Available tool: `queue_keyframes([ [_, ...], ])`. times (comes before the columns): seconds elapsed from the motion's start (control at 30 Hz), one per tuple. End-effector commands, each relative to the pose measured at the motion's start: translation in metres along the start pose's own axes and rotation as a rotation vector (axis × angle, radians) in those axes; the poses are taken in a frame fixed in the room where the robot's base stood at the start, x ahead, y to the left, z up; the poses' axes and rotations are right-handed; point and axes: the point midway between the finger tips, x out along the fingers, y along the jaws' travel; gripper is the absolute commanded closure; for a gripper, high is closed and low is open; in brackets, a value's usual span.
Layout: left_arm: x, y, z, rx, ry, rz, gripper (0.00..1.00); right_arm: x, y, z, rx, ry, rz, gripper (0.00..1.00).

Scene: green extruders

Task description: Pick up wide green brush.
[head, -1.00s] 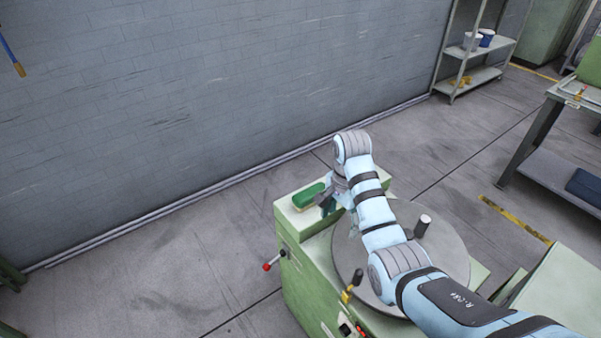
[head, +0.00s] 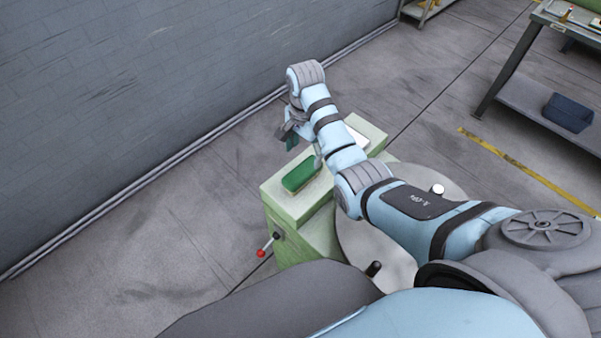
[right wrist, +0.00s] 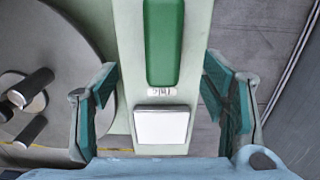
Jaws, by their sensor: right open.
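The wide green brush (head: 301,174) lies on the narrow top of the pale green machine (head: 284,205), its long side running along that top. My right gripper (head: 304,149) is above the machine top, just beyond the brush in the head view. In the right wrist view the open, empty fingers (right wrist: 160,85) spread either side of the machine top. The brush (right wrist: 163,42) shows there at the upper middle, ahead of the fingers, its far end cut off by the frame edge. My left gripper is not in view.
A white square plate (right wrist: 161,125) lies on the machine top near the brush. A round grey turntable (right wrist: 50,70) with dark handles adjoins it. A red-knobbed lever (head: 262,253) sticks out at the machine's side. A wall (head: 130,110) stands behind, with open floor between.

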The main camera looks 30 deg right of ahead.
Motion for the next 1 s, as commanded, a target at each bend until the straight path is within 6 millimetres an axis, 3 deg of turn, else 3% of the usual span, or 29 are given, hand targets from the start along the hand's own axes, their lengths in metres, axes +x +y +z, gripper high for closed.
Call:
queue_keyframes([
  [0.1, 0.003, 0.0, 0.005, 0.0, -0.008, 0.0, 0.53, 0.03, 0.0, 0.001, -0.001, -0.001, 0.001, 0.33],
  [0.5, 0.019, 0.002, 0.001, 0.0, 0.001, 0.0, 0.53, 0.097, -0.005, 0.001, -0.001, 0.0, 0.0, 0.33],
  [0.73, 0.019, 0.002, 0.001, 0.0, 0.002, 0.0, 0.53, 0.101, -0.005, 0.001, -0.001, 0.001, -0.003, 0.33],
  [0.77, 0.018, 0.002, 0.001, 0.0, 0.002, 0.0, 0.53, 0.1, -0.005, 0.001, -0.001, 0.001, -0.003, 0.35],
  [1.0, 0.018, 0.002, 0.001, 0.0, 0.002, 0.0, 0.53, 0.1, -0.005, 0.001, -0.001, 0.001, -0.003, 0.73],
])
